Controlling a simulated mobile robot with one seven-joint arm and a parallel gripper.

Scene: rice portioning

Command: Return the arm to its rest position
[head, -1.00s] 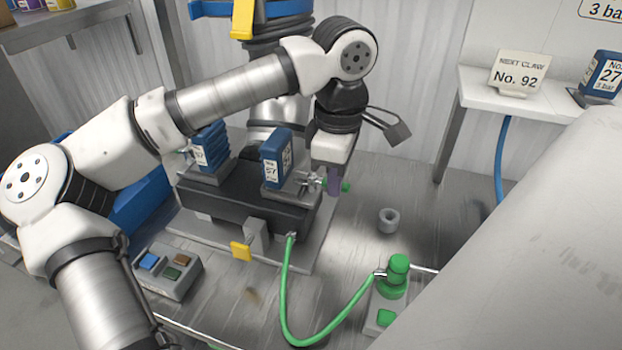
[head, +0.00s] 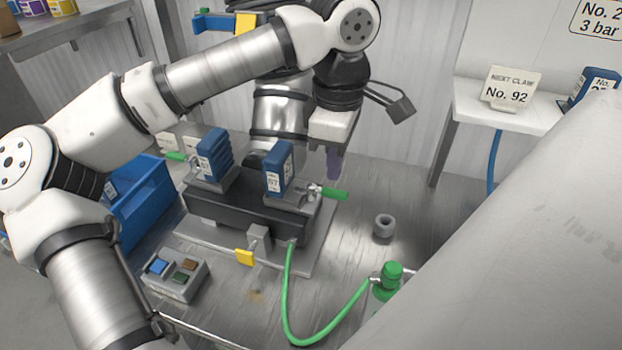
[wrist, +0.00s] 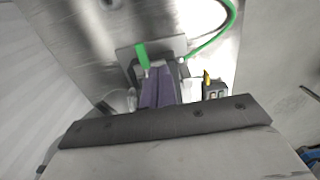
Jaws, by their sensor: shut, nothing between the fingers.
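My gripper (head: 333,165) points down over the metal bench in the head view, behind a green handle (head: 335,194) at the right end of the dark fixture (head: 245,211). Its purple fingers are together with nothing between them. They also show in the wrist view (wrist: 158,88), close together, with the green handle (wrist: 141,55) just beyond them in the picture. I cannot tell the exact gap between the fingers and the fixture. My arm reaches in from the left, bent over the fixture.
Blue numbered blocks (head: 279,168) stand on the fixture. A green hose (head: 290,315) runs to a green-capped fitting (head: 391,275). A button box (head: 175,275) and blue bin (head: 150,208) are at left.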

